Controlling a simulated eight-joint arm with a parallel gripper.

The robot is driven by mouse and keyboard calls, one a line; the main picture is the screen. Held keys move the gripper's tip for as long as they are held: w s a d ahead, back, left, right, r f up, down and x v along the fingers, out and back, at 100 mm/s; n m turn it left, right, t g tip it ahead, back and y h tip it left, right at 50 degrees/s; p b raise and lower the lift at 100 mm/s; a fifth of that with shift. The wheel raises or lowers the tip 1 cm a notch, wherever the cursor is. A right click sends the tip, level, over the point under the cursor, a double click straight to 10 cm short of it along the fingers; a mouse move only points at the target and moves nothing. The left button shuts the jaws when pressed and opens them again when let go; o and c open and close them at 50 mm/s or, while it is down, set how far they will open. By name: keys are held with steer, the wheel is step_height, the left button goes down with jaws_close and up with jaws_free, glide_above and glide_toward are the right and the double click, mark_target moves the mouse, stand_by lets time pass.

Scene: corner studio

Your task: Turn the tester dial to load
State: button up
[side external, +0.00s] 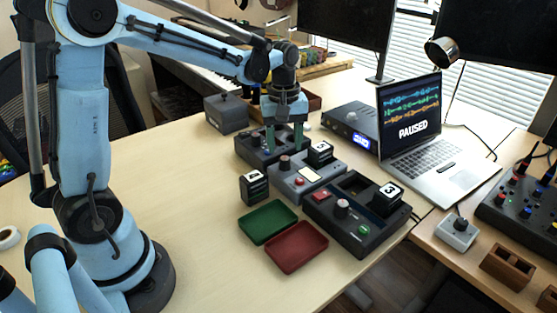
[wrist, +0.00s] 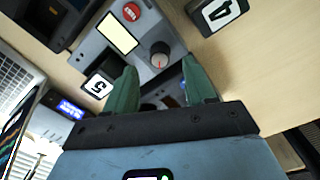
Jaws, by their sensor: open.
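Three box units with dials stand in a row on the table; I cannot tell from labels which is the tester. The far dark unit (side external: 246,150) lies under my gripper (side external: 285,147), which points down with green fingers apart and nothing seen held. Its dial is mostly hidden by the fingers. The middle grey unit (side external: 311,187) has a dark dial (side external: 285,162) and a red button; in the wrist view its dial (wrist: 160,54) shows beyond my fingertips (wrist: 160,66). The near dark unit (side external: 336,226) has a pale-topped dial (side external: 341,207). Dial markings are too small to read.
A block marked 5 (side external: 320,153) sits on the grey unit, and one marked 3 (side external: 387,198) on the near unit. Block 4 (wrist: 219,12) stands on the table. Green (side external: 245,227) and red (side external: 274,258) trays lie in front. A laptop (side external: 440,172) stands right.

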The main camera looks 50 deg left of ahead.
mark_target(284, 159)
steer(key=shift+f, duration=2.45)
steer(key=shift+c, duration=0.2)
jaws_close()
